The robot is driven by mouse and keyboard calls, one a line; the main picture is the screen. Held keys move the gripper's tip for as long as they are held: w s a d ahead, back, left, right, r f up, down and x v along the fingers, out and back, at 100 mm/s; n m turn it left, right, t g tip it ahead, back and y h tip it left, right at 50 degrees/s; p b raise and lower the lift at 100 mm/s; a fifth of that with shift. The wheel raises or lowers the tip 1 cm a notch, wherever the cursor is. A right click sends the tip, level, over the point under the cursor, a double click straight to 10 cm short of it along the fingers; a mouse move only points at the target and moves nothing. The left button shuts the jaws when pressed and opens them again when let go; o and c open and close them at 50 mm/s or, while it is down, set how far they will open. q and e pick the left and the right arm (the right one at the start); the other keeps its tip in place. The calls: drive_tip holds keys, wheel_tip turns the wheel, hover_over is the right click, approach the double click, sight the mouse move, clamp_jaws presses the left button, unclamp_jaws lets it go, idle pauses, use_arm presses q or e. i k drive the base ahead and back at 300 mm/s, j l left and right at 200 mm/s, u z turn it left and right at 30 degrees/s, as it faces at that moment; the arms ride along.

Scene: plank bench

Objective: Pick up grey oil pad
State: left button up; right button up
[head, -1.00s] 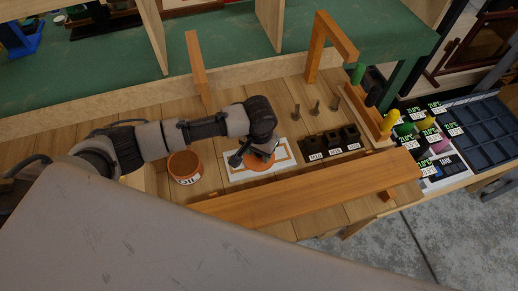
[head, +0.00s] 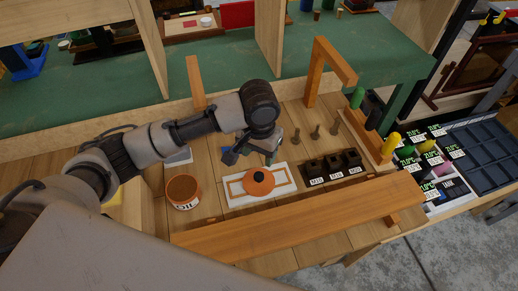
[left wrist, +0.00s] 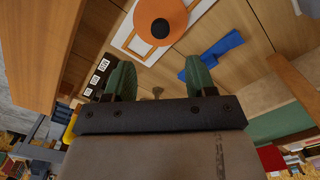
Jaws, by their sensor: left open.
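A grey flat piece (head: 181,156), perhaps the oil pad, lies behind the orange pot, partly hidden by my left arm. I cannot confirm what it is. My left gripper (head: 258,150) is open and empty, just behind the round orange lid with a black knob (head: 260,182). Its green fingers (left wrist: 159,80) are spread apart in the left wrist view, with the lid (left wrist: 160,20) beyond them. The lid rests on a white board with an orange border (head: 232,200). My right gripper is not in view.
An orange pot (head: 183,191) stands left of the board. A wooden beam (head: 300,218) crosses the front.

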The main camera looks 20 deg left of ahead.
sight(186, 156)
drive_tip(key=k, duration=1.5)
